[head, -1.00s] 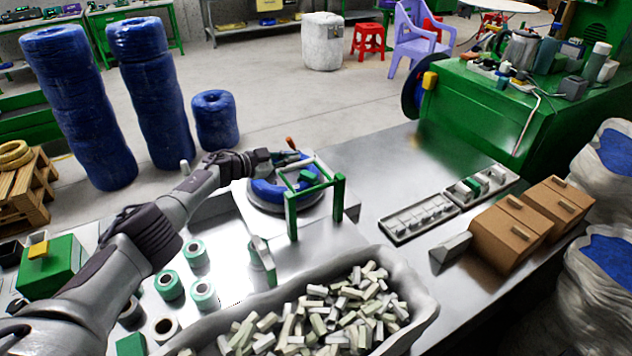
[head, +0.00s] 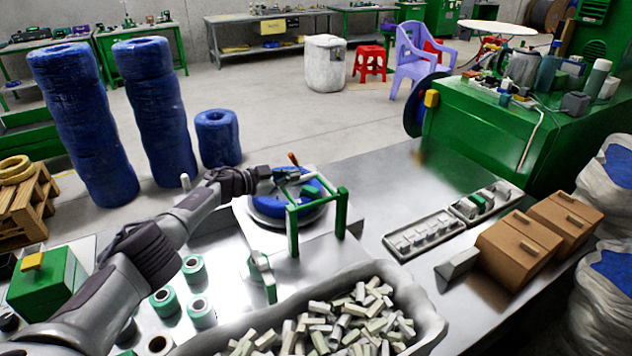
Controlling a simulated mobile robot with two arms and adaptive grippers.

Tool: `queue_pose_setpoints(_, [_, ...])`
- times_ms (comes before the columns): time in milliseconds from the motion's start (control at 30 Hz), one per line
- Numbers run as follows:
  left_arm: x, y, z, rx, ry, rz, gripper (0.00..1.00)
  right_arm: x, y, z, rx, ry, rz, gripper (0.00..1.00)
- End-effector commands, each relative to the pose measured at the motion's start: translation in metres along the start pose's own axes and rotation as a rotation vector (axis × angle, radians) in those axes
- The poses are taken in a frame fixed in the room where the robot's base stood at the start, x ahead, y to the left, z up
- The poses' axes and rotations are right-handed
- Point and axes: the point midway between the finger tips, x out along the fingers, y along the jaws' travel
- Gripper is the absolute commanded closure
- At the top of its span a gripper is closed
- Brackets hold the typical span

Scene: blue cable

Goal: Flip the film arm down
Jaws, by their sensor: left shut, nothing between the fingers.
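A wrapping station with a blue cable coil (head: 268,206) on a round plate stands at mid table. A green frame (head: 292,232) with two upright posts stands at its near side. A thin piece with an orange tip (head: 293,158) sticks up just behind the coil; I cannot tell whether it belongs to the film arm. My left gripper (head: 287,176) is shut and empty above the coil, close to the frame's top and below the orange tip. I cannot tell whether it touches either. The film arm is not clearly distinguishable. My right gripper is not in view.
A bin of pale pieces (head: 345,325) is in front. Teal-and-white rolls (head: 201,311) and a green box (head: 47,281) lie at left. Grey trays (head: 424,238) and brown boxes (head: 520,245) are at right. Bare table lies behind the trays.

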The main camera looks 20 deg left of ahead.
Motion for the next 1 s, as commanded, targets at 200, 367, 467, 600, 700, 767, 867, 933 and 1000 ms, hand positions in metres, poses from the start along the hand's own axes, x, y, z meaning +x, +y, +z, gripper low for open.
queue_pose_setpoints(200, [-0.006,-0.005,-0.011,0.0,-0.008,0.001,1.0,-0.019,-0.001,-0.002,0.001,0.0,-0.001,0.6])
queue_pose_setpoints(367, [-0.013,-0.015,-0.037,0.001,-0.004,-0.002,1.0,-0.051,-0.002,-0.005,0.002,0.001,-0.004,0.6])
queue_pose_setpoints(467, [-0.027,-0.017,-0.037,0.001,-0.008,-0.003,1.0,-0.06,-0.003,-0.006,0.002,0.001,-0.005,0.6])
queue_pose_setpoints(600, [-0.054,-0.017,-0.035,0.004,-0.005,-0.002,1.0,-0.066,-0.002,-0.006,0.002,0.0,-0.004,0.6])
queue_pose_setpoints(700, [-0.074,-0.017,-0.035,0.002,-0.004,-0.002,1.0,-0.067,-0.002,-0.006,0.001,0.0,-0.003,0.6])
queue_pose_setpoints(767, [-0.085,-0.018,-0.035,0.003,-0.003,-0.002,1.0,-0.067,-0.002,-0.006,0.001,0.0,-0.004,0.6])
queue_pose_setpoints(867, [-0.099,-0.018,-0.035,0.003,-0.002,-0.001,1.0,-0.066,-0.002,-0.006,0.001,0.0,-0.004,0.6])
queue_pose_setpoints(933, [-0.105,-0.018,-0.035,0.002,-0.001,-0.001,1.0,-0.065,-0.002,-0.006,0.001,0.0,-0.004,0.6])
queue_pose_setpoints(1000, [-0.11,-0.018,-0.035,0.001,-0.001,-0.001,1.0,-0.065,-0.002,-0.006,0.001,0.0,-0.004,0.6])
